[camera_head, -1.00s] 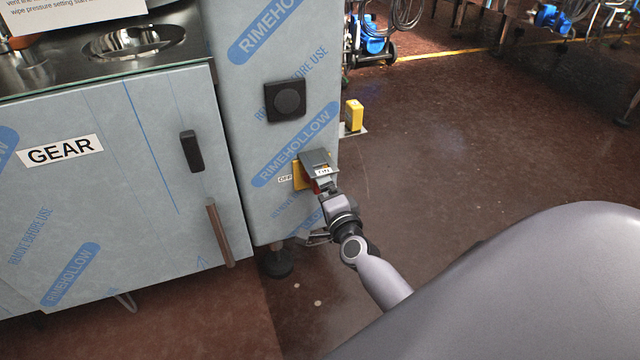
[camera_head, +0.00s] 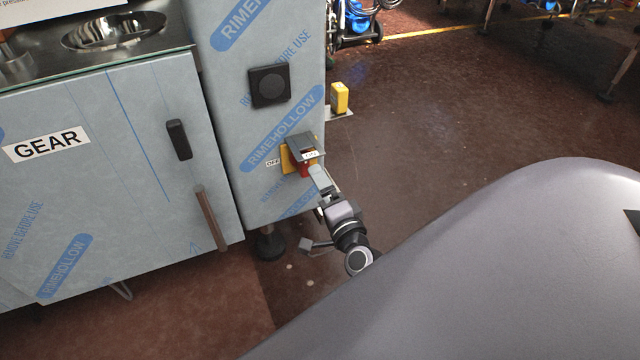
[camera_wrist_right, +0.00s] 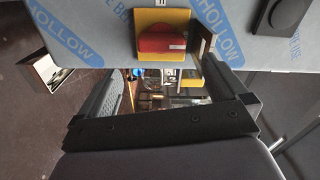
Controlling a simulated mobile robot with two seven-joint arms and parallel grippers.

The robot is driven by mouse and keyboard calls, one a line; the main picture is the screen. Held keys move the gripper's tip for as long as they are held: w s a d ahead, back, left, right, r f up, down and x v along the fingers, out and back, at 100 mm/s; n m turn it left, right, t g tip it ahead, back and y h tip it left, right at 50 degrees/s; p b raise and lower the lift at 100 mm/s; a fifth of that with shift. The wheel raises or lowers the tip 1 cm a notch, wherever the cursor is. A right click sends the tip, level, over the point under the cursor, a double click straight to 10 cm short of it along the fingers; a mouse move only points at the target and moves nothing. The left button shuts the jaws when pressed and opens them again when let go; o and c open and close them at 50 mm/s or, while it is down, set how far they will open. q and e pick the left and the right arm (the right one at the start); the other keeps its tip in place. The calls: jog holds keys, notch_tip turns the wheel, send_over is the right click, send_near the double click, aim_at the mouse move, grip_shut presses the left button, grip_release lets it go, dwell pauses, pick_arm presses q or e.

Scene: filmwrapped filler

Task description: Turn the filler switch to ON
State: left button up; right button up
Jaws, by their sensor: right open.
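The filler switch is a red handle (camera_head: 304,170) on a yellow plate (camera_head: 286,160), low on the blue-wrapped column, under a grey hood (camera_head: 302,145). An OFF label (camera_head: 272,162) is on its left and a small white label (camera_head: 310,155) on the hood. In the right wrist view the red handle (camera_wrist_right: 162,43) lies across the picture, a white mark at its right end. My right gripper (camera_head: 319,180) is just below and right of the handle. In its wrist view the open fingers (camera_wrist_right: 165,80) are apart, the handle ahead of the gap. Contact cannot be told. My left gripper is not in view.
A black knob (camera_head: 269,87) sits above the switch. The GEAR cabinet (camera_head: 100,230) with a long handle (camera_head: 211,219) stands left. A yellow box (camera_head: 340,97) is behind the column's right edge. The brown floor (camera_head: 430,120) at right is clear.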

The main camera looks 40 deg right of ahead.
jog(key=shift+s, duration=0.1)
dwell(0.5)
jog(key=v, duration=0.7)
jog(key=shift+p, duration=0.3)
jog(key=shift+a, duration=0.1)
jog(key=s+a+f+n+g+y, duration=0.35)
jog(key=s+a+n, duration=0.2)
jog(key=n, duration=0.45)
jog(key=s+a+f+n+g+y, duration=0.35)
jog(key=a+n, duration=0.35)
jog(key=n, duration=0.3)
notch_tip(320, 180, up, 13)
jog(key=s+d+p, duration=0.1)
jog(key=s+p, duration=0.1)
jog(key=p, duration=1.3)
jog(key=shift+d+f+n, duration=0.2)
jog(key=shift+d+n, duration=0.2)
